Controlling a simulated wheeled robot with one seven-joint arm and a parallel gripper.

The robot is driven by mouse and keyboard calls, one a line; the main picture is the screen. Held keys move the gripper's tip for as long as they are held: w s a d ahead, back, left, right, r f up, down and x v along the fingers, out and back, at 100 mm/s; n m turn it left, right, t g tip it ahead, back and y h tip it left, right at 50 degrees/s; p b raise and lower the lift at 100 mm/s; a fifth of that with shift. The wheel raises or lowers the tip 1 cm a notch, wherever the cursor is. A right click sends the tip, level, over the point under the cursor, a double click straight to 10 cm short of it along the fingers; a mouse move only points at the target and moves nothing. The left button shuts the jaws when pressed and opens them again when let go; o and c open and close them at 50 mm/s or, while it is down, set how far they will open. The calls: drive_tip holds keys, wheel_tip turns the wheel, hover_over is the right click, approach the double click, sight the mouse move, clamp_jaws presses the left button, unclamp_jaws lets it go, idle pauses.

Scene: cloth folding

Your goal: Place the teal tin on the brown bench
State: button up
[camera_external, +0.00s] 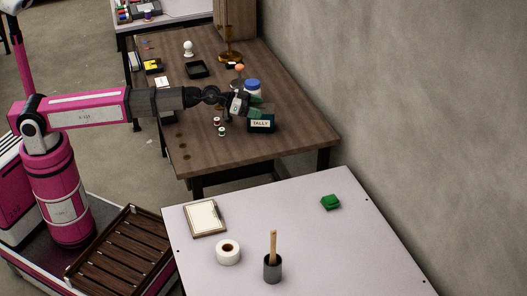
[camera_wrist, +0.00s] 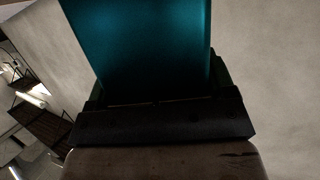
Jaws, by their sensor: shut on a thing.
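The teal tin (camera_wrist: 140,45) fills the upper middle of the wrist view, very close to the camera. My gripper (camera_external: 243,102) is shut on it over the right part of the brown bench (camera_external: 190,112). In the external view only a small greenish part of the tin (camera_external: 256,100) shows, beside the gripper and just above a dark green box (camera_external: 262,125) labelled TALLY. I cannot tell whether the tin touches that box. A wide black bar crosses below the tin in the wrist view, with dark green edges beside it.
A blue-lidded white jar (camera_external: 253,86) stands close behind the gripper. Small spools (camera_external: 219,127) stand in front of it. A black tray (camera_external: 197,69) and a white bulb-shaped thing (camera_external: 188,48) are farther back. The bench's front right is clear. A pale table (camera_external: 290,225) is nearer.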

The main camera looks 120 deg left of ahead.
drive_tip(key=shift+f, duration=0.1)
drive_tip(key=o, duration=1.1)
drive_tip(key=shift+o, duration=0.2)
